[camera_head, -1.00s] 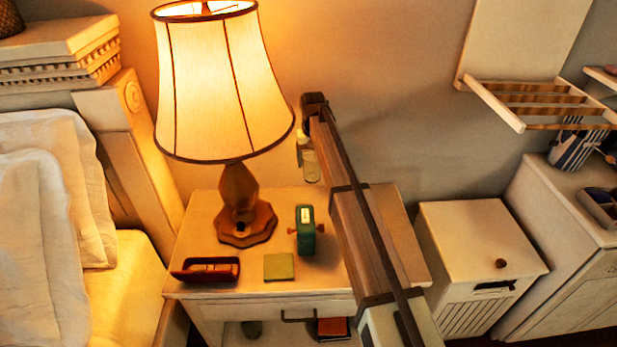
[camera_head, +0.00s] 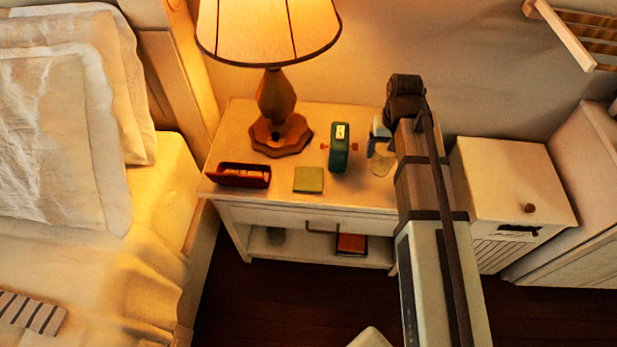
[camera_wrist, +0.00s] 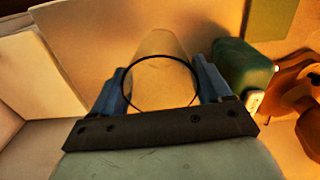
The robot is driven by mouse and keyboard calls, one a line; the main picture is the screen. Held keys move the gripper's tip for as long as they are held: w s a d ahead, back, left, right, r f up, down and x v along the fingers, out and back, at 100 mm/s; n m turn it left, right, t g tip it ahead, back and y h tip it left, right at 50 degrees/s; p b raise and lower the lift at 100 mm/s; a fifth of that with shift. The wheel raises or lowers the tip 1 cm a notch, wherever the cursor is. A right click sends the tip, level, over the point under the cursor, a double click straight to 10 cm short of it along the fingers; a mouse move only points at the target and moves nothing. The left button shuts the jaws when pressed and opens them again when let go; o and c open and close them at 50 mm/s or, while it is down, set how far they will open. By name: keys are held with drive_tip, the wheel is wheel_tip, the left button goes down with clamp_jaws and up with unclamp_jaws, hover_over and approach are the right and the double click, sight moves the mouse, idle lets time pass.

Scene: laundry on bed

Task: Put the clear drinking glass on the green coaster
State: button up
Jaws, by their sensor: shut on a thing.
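The clear drinking glass (camera_head: 381,163) is at the right part of the nightstand top, seen faintly in the head view. In the wrist view the glass (camera_wrist: 160,85) stands between the blue fingers of my gripper (camera_wrist: 160,80), which are shut on its sides. My gripper (camera_head: 381,136) is partly hidden by my arm in the head view. I cannot tell whether the glass base touches the top. The green coaster (camera_head: 308,180) lies flat and bare near the nightstand's front edge, left of the glass. Part of the coaster (camera_wrist: 270,18) shows in the wrist view's top right.
A red tray (camera_head: 243,175) lies left of the coaster. The lamp (camera_head: 275,110) stands behind, its wide shade overhanging. A white cabinet (camera_head: 500,180) is at right.

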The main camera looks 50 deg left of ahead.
drive_tip(key=s+d, duration=0.3)
drive_tip(key=d, duration=0.1)
drive_tip(key=shift+s+a+r, duration=0.95)
drive_tip(key=shift+s+a, duration=2.15)
drive_tip(key=shift+a, duration=1.35)
drive_tip(key=shift+s+a+r, duration=0.95)
drive_tip(key=shift+s+a, duration=2.1)
drive_tip(key=shift+a, duration=1.35)
drive_tip(key=shift+f, duration=4.6)
drive_tip(key=shift+f, duration=0.15)
drive_tip(key=o, duration=1.1)
drive_tip(key=shift+o, duration=0.2)
wheel_tip(320, 180, up, 12)
